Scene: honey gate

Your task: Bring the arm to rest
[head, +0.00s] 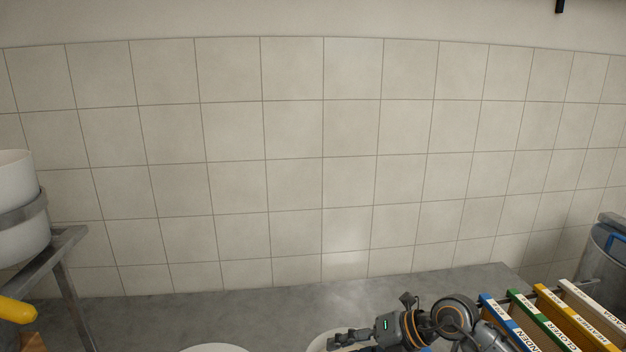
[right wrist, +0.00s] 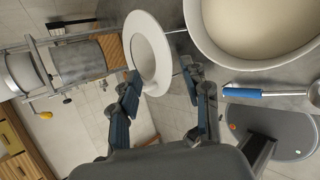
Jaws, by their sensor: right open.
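My right arm reaches in at the bottom of the head view, and its gripper (head: 345,338) points left, low over the grey worktop. In the right wrist view the two fingers of the right gripper (right wrist: 161,76) are spread apart with nothing held between them. A white ring-shaped piece (right wrist: 164,58) shows beyond the fingertips; I cannot tell how far off it is. My left gripper is in neither view.
A large white bowl (right wrist: 203,40) with cream-coloured contents and a blue-handled tool (right wrist: 245,93) lie near the right gripper. Labelled frames (head: 545,318) stand at the right. A metal stand (head: 70,270) holds a white bucket (head: 15,210) at the left. A tiled wall (head: 290,150) rises behind.

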